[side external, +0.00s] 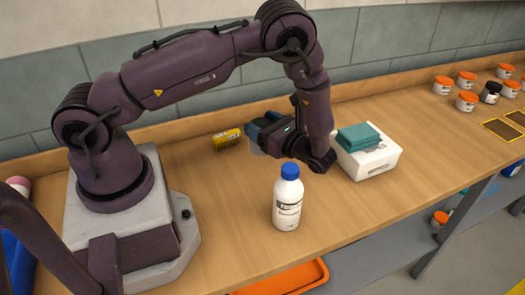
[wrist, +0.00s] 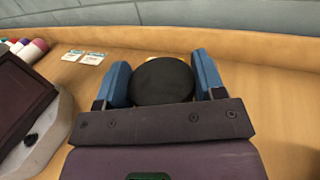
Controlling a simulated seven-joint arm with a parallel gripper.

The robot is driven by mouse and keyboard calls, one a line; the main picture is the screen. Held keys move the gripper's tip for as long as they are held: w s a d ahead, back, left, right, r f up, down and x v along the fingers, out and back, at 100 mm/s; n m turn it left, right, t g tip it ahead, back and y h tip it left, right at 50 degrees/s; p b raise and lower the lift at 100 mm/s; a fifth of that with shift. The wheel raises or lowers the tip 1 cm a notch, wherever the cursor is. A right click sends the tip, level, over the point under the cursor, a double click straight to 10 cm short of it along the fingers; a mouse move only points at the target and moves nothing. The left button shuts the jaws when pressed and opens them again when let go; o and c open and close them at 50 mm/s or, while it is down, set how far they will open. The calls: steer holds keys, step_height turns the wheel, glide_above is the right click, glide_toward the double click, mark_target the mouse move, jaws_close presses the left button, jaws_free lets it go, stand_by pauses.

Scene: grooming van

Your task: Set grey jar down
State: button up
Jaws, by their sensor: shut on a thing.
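My gripper (side external: 262,131) is low over the wooden bench, between the yellow item and the white box. In the wrist view, the two blue fingers of my gripper (wrist: 164,82) are closed on the sides of a jar with a round black top (wrist: 163,82). In the side view, only a small bit of the grey jar (side external: 256,149) shows beside the fingers; the rest is hidden by my gripper. I cannot tell whether its base touches the bench.
A white bottle with a blue cap (side external: 288,198) stands in front of my gripper. A white box with teal cloths (side external: 368,158) sits close on the right. A yellow item (side external: 227,139) lies behind left. Orange-lidded jars (side external: 443,86) stand far right.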

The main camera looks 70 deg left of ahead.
steer(key=shift+f, duration=3)
steer(key=shift+f, duration=0.1)
steer(key=o, duration=1)
